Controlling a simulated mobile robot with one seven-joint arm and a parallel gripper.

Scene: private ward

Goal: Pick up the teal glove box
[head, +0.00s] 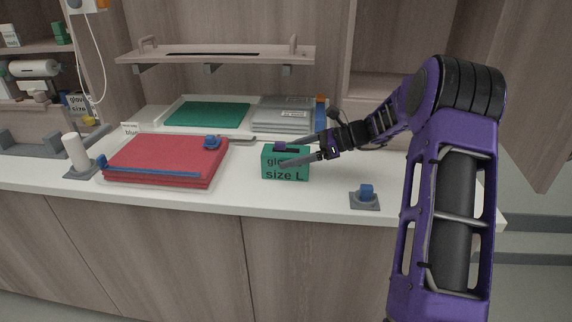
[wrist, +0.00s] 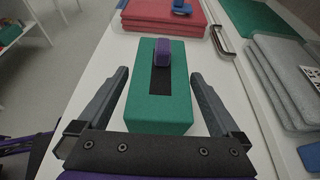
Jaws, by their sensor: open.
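The teal glove box (head: 285,172) stands on the white counter, with "glove size L" printed on its front. In the wrist view the teal glove box (wrist: 158,112) lies between my fingers, with a dark slot and a purple piece on its top. My gripper (head: 298,152) is open, with one finger in front of the box and the other behind it. In the wrist view my gripper (wrist: 160,85) has a finger on each side of the box, with a gap showing on both sides. Nothing is held.
Red folded cloths (head: 165,160) lie to the left of the box. A grey stand with a blue knob (head: 366,192) is to the right, near the front edge. Behind are a green cloth (head: 207,114) and grey packs (head: 283,113). A shelf (head: 215,54) hangs above the back.

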